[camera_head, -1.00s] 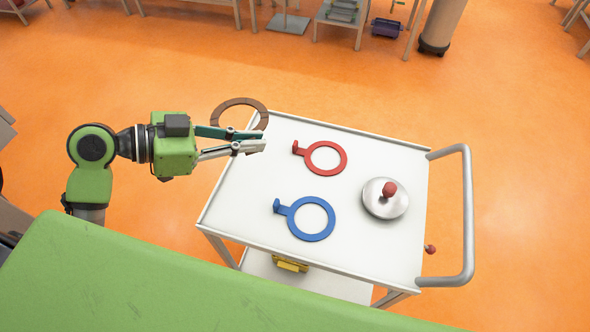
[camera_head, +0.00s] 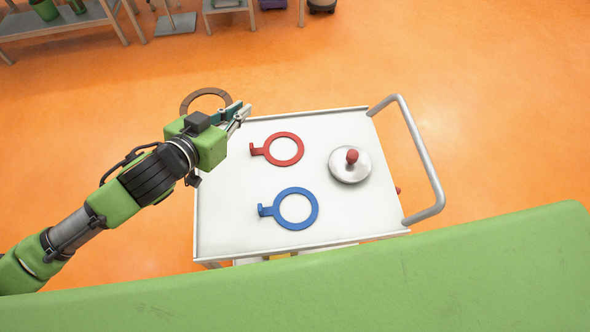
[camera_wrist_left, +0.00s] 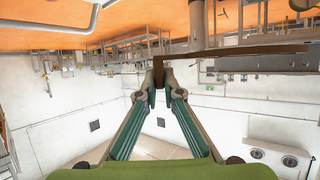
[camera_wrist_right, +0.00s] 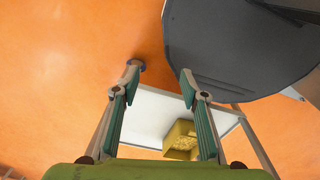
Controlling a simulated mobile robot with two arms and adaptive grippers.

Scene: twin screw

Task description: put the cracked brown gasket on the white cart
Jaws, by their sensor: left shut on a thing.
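The brown gasket (camera_head: 205,92) is a flat ring, seen in the head view at the far left corner of the white cart (camera_head: 232,225). My left gripper (camera_head: 239,113) is shut on it and holds it up. In the left wrist view the gasket (camera_wrist_left: 240,50) shows nearly edge-on at the fingertips (camera_wrist_left: 165,80). A crack cannot be made out. My right gripper (camera_wrist_right: 160,77) is open and empty in its wrist view; it is not seen in the head view.
On the cart top lie a red ring with a tab (camera_head: 290,149), a blue ring with a tab (camera_head: 311,210) and a silver disc with a red knob (camera_head: 350,172). A handle (camera_head: 425,160) rises at right. A yellow box (camera_wrist_right: 180,137) shows in the right wrist view.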

